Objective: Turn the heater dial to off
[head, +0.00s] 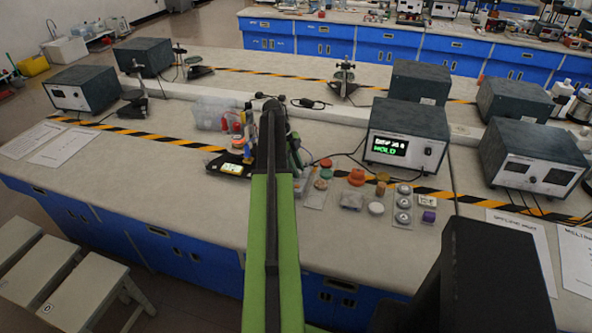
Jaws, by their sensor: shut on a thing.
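A small black heater (230,168) with a lit yellow display stands on the near bench, left of my arm. An orange-red round part (236,146) shows just behind the display. My green arm reaches forward over the bench and covers the heater's right side. My gripper (272,124) is at the arm's dark far end, beside the heater, shut on what I take to be the heater dial. The fingertips, the dial and its pointer are hidden behind the arm, so the dial's setting cannot be read.
A grey instrument box (408,134) with a green-lit "HOLD" screen stands right of my arm. Small jars and packets (352,200) lie in front of it. A clear plastic box (213,112) and coloured bottles stand close behind the heater. The bench is clear left of the heater.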

